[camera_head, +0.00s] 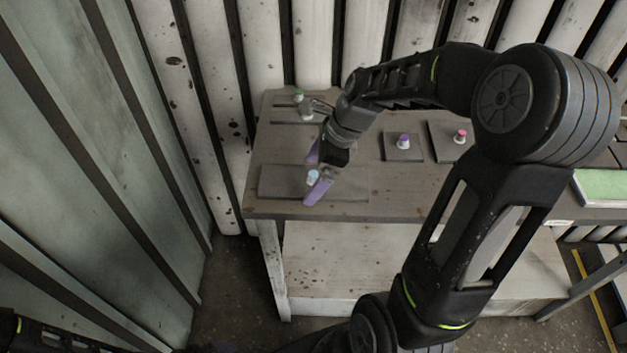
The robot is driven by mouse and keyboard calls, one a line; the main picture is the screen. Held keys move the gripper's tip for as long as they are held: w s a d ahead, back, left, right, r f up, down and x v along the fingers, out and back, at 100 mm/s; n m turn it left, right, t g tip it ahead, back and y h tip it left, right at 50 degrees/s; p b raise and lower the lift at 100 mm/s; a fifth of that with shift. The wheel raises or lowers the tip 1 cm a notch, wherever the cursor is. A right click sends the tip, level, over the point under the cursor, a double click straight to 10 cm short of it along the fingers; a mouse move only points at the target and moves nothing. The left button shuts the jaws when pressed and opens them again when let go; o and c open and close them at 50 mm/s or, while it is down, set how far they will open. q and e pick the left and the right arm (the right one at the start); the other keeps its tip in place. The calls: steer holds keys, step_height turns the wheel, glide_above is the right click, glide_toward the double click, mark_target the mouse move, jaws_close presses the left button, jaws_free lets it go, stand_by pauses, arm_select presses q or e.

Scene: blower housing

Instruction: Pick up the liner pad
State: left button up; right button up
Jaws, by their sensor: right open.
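Several flat dark grey plates with small capped knobs lie on the table; no label shows which is the liner pad. The nearest plate (279,182) has a white knob with a pale blue cap (312,177) and lies at the table's front left. My right gripper (316,171) is over this plate's right part, its purple fingers open and spread on either side of the knob. I cannot tell whether they touch the knob or plate. The gripper hides part of the plate. My left gripper is not visible; only part of a dark arm shows at the bottom left.
The worn table (388,186) has clear room right of the nearest plate. A green-topped item (602,187) is at the right. Corrugated walls close the back and left.

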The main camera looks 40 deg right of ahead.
stand_by(0.4)
steer(key=c, duration=1.3)
steer(key=shift+r, duration=0.15)
step_height(320, 180, up, 10)
steer(key=shift+f, duration=0.1)
stand_by(0.4)
step_height(320, 180, up, 5)
steer(key=p, duration=0.5)
glide_above(314, 173)
